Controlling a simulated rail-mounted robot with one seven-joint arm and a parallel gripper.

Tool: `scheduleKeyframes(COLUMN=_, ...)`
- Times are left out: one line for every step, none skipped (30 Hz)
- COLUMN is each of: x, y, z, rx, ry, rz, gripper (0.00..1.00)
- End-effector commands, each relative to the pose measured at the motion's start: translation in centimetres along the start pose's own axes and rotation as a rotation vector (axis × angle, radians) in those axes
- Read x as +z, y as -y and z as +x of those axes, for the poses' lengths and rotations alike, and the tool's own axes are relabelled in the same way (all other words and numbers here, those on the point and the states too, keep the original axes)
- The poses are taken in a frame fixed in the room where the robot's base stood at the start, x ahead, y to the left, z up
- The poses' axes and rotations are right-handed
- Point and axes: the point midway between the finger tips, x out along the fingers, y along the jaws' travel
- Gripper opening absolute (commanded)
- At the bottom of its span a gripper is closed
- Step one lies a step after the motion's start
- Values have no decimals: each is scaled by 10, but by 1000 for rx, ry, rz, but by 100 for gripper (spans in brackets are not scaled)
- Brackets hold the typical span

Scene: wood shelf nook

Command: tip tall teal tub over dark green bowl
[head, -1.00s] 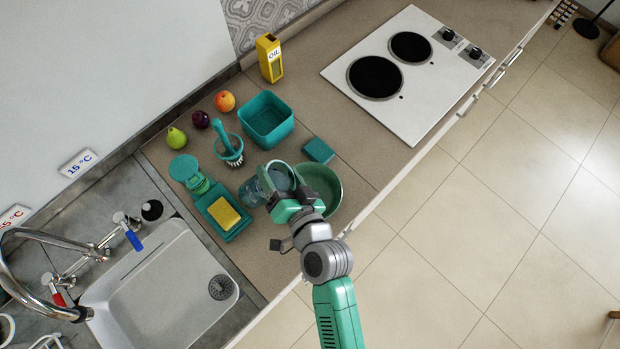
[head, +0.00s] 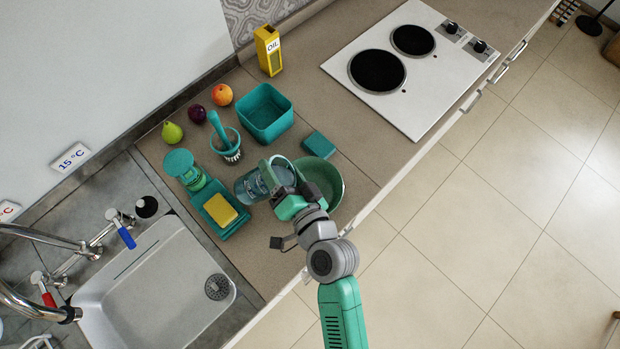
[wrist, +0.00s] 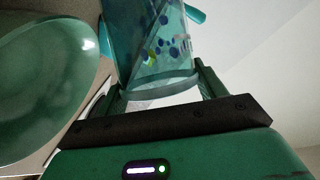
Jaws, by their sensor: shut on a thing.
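The tall teal tub (head: 252,187) is see-through and is held off the counter beside the dark green bowl (head: 332,183). It leans well over, with one end to the left and the other near the bowl's left rim. The wrist view shows the tub (wrist: 155,55) with small blue and green bits in it. My gripper (head: 277,178) is shut on the tub, with a finger on each side in the wrist view (wrist: 160,88). The bowl (wrist: 45,80) stands left of it there, and the part of the bowl I see looks empty. My gripper hides the bowl's near left side.
A teal scale-like tray with a yellow sponge (head: 220,209) and a teal jar (head: 185,168) lie left of the tub. A brush in a pot (head: 226,146), a square teal bin (head: 265,112) and a teal block (head: 318,144) stand behind. The sink (head: 150,285) is at lower left.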

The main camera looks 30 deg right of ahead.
Motion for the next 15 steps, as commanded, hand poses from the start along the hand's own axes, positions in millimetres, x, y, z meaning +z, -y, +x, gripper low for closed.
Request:
scheduleKeyframes(x=0, y=-2, z=0, rx=-3, ry=-3, rz=5, gripper=12)
scheduleKeyframes(x=1, y=-2, z=0, rx=-5, ry=-3, rz=9, gripper=12)
scheduleKeyframes(x=1, y=-2, z=0, rx=-7, ry=-4, rz=14, gripper=12)
scheduleKeyframes(x=1, y=-3, z=0, rx=-8, ry=-5, rz=17, gripper=12)
scheduleKeyframes(x=1, y=-3, z=0, rx=-10, ry=-5, rz=21, gripper=12)
scheduleKeyframes(x=1, y=-4, z=0, rx=-12, ry=-6, rz=26, gripper=12)
scheduleKeyframes(x=2, y=-4, z=0, rx=-14, ry=-7, rz=30, gripper=12)
scheduleKeyframes(x=2, y=-4, z=0, rx=-15, ry=-7, rz=34, gripper=12)
scheduleKeyframes(x=2, y=-5, z=0, rx=-17, ry=-8, rz=39, gripper=12)
scheduleKeyframes(x=2, y=-5, z=0, rx=-19, ry=-8, rz=42, gripper=12)
scheduleKeyframes(x=2, y=-6, z=0, rx=-20, ry=-9, rz=46, gripper=12)
scheduleKeyframes(x=2, y=-6, z=0, rx=-22, ry=-10, rz=51, gripper=12)
scheduleKeyframes(x=3, y=-6, z=1, rx=-24, ry=-10, rz=54, gripper=12)
scheduleKeyframes(x=3, y=-6, z=1, rx=-26, ry=-11, rz=58, gripper=12)
scheduleKeyframes(x=3, y=-7, z=1, rx=-28, ry=-12, rz=64, gripper=12)
